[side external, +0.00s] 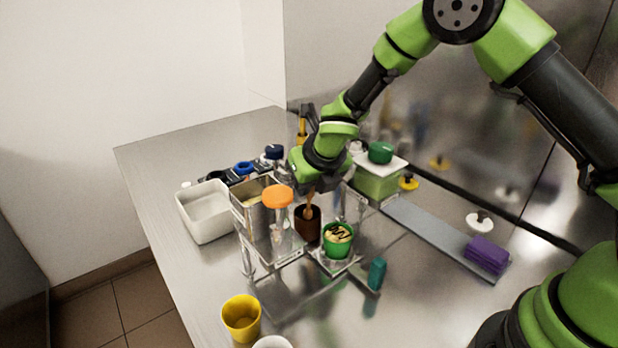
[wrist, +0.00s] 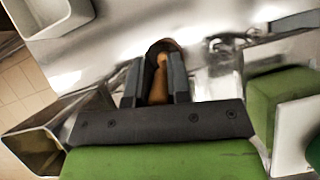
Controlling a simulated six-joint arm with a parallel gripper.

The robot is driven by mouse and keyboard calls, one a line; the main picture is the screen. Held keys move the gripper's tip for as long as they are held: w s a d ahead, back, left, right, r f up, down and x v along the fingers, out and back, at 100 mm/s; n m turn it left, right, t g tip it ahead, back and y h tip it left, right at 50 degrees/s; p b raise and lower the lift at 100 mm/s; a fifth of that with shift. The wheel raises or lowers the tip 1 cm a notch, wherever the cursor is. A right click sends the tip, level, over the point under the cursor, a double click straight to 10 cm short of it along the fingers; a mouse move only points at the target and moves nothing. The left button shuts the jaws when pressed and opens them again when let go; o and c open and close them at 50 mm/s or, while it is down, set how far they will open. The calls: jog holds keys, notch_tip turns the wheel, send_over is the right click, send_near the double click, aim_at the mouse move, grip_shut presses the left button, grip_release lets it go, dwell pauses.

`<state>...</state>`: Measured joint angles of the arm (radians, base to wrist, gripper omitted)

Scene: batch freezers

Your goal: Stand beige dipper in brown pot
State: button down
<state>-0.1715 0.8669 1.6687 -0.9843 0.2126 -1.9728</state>
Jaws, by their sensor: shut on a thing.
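The beige dipper (side external: 309,208) hangs from my gripper (side external: 312,187), its lower end at the mouth of the brown pot (side external: 307,228) in the side view. How deep it reaches into the pot I cannot tell. In the wrist view, the dipper (wrist: 158,82) shows as a tan-orange handle between the two dark fingers of my gripper (wrist: 157,75), which are shut on it. The dark brown pot rim (wrist: 162,45) shows just beyond the fingers, partly hidden by them and the dipper.
A green cup (side external: 338,241) with a patterned top stands close right of the pot. A metal container with an orange item (side external: 277,196) is close left. A white bin (side external: 205,212), green box (side external: 376,184) and yellow cup (side external: 241,318) stand farther out. The front-right steel table is mostly clear.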

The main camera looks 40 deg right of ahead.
jog(key=shift+f, duration=0.9)
jog(key=c, duration=0.5)
grip_release()
jog(key=shift+r, duration=3.5)
